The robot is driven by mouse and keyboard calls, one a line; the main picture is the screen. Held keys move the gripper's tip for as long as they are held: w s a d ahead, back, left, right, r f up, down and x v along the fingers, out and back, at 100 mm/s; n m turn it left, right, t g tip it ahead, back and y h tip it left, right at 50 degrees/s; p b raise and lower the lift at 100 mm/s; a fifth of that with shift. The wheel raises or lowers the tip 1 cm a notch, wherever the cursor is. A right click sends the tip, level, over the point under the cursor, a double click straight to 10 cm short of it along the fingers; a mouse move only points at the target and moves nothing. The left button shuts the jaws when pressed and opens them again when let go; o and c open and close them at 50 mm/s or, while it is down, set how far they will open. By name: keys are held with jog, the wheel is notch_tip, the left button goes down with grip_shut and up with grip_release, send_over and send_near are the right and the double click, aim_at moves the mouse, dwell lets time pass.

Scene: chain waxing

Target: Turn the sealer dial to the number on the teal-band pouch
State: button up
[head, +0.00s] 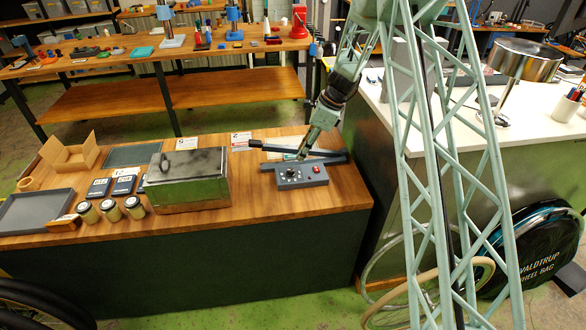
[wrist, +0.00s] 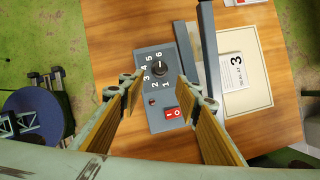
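The sealer (head: 302,177) is a grey box with a dark sealing arm (head: 300,150) behind it, on the wooden bench. In the wrist view its black round dial (wrist: 159,69) stands among the printed numbers 1 to 6; I cannot tell where it points. A pale pouch (wrist: 258,98) lies beside the sealer, with a white label reading "SEAL AT 3" (wrist: 236,72); its band colour is not clear. My gripper (wrist: 160,82) is open above the sealer, its tan-padded fingers on either side of the dial, apart from it. It is small in the head view (head: 304,154).
A red switch (wrist: 173,113) sits on the sealer near the dial. Left of the sealer are a lidded metal box (head: 187,180), several jars (head: 111,210), a grey tray (head: 35,212) and an open carton (head: 70,154). A white worktop (head: 400,118) stands to the right.

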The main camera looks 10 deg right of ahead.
aim_at(291, 170)
jog(key=shift+x, duration=5.3)
jog(key=shift+c, duration=0.7)
jog(key=c, duration=0.7)
